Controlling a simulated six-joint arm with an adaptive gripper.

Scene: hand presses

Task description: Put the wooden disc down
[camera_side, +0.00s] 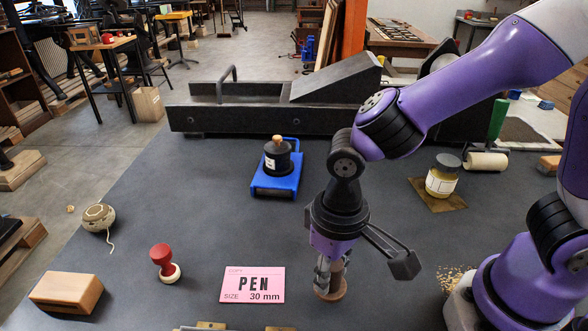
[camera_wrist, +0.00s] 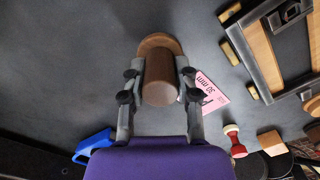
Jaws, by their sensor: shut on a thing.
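The wooden disc (camera_side: 331,291) is low at the tips of my gripper (camera_side: 328,270) in the side view, right of the pink card. In the wrist view the wooden disc (camera_wrist: 158,42) shows as a rounded brown edge beyond a darker brown cylinder that appears to be its grip. My gripper (camera_wrist: 160,78) is shut on this wooden piece, with one finger on each side of the cylinder. The disc is at or close above the dark tabletop; I cannot tell whether it touches. The fingers hide part of it.
A pink card (camera_side: 252,285) marked PEN, size 30 mm, lies left of my gripper.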

